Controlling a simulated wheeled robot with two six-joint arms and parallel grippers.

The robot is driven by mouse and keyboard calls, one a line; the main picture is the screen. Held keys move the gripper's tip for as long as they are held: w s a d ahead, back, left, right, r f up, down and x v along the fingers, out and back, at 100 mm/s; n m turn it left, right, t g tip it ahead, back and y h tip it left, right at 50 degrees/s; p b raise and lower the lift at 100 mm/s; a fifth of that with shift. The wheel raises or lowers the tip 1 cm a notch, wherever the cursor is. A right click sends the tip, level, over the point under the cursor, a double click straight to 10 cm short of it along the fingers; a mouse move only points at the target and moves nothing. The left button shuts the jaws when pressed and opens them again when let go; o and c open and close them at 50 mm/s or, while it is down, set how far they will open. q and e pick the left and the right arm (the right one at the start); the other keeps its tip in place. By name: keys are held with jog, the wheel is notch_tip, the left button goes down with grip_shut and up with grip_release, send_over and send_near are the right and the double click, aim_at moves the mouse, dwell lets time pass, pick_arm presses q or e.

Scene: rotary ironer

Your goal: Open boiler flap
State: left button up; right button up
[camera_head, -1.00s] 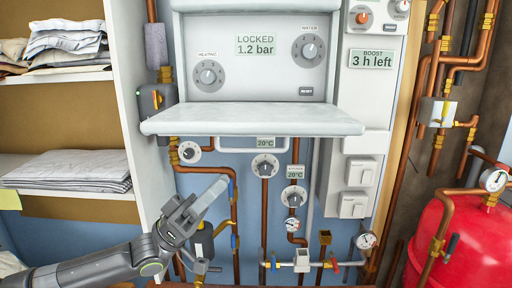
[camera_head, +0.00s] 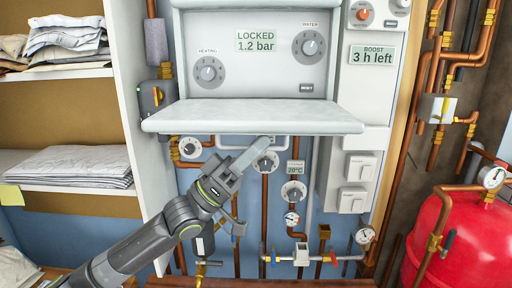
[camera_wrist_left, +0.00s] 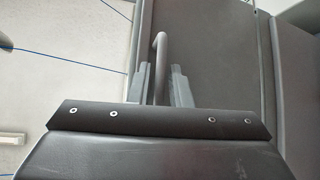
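The boiler flap (camera_head: 250,115) is a pale grey panel that stands out level from the boiler, under the control panel. Its light bar handle (camera_head: 279,143) hangs below its front part. It also shows in the left wrist view as a curved grey bar (camera_wrist_left: 160,60). My left gripper (camera_head: 262,148) is raised under the flap, with its fingertips at the handle. In the left wrist view its two fingers (camera_wrist_left: 163,85) are apart, with the bar between them; I see a gap beside the bar. Whether either finger touches it I cannot tell. My right gripper is in neither view.
The boiler's control panel (camera_head: 256,55) reads LOCKED 1.2 bar. Copper pipes, dials and valves lie below the flap. A white shelf unit (camera_head: 146,190) with folded cloths stands at the left. A red tank (camera_head: 440,245) stands at the right.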

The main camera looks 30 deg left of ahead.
aim_at(256, 131)
pick_arm(q)
grip_shut()
jog(key=r+p, duration=0.3)
jog(key=shift+s+d+r, duration=0.1)
jog(key=shift+s+r, duration=0.1)
dwell(0.4)
jog(key=shift+f, duration=0.1)
